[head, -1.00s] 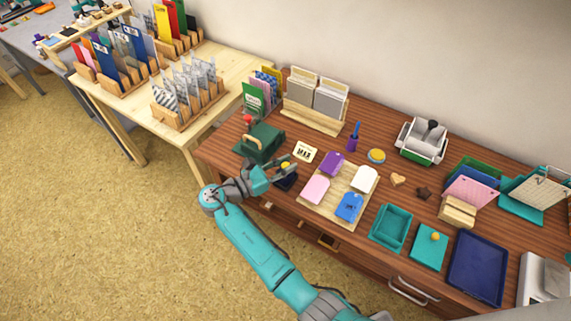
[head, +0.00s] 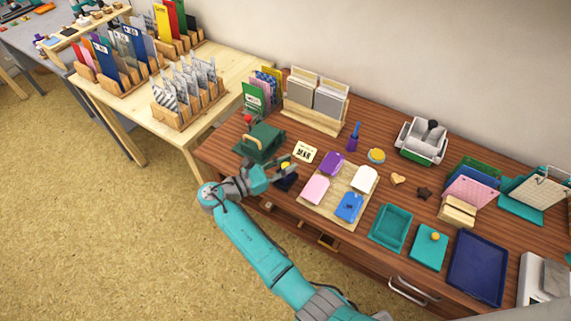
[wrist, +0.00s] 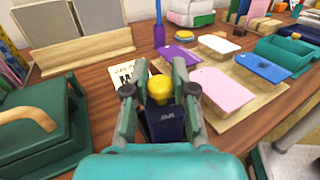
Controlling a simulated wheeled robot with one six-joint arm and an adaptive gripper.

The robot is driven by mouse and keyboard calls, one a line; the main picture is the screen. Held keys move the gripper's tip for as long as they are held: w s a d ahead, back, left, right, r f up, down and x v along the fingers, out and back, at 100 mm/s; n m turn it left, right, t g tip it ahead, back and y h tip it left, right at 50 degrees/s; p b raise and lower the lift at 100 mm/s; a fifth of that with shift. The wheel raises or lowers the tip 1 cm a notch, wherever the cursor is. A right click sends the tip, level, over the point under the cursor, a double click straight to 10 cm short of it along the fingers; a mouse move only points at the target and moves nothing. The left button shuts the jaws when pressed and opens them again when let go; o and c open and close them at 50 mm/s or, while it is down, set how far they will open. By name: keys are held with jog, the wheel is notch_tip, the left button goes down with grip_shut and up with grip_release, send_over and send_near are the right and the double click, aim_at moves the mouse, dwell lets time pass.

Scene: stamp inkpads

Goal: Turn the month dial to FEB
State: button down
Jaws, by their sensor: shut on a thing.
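The month dial is a dark blue block (wrist: 166,122) with a yellow knob (wrist: 159,89) on top, upright on the wooden desk. Small pale lettering shows on its front face, too small to read surely. My gripper (wrist: 160,80) has one finger on each side of the knob and is shut on it. In the head view my gripper (head: 280,171) is at the desk's front left, and the knob (head: 285,165) shows between its fingers. A white card (wrist: 126,74) with dark printing stands just behind the dial, partly hidden by the left finger.
A green press with a wooden handle (head: 262,141) stands close on the left. A wooden board (head: 325,207) with purple, pink, white and blue tags lies close on the right. A purple pen holder (head: 352,144) and a wooden card rack (head: 312,118) stand behind.

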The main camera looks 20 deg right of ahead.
dwell(0.4)
jog(key=c, duration=1)
grip_release()
jog(key=shift+a, duration=0.1)
jog(key=a, duration=0.4)
jog(key=s+a, duration=0.1)
jog(key=a, duration=0.6)
jog(key=shift+s+a, duration=0.35)
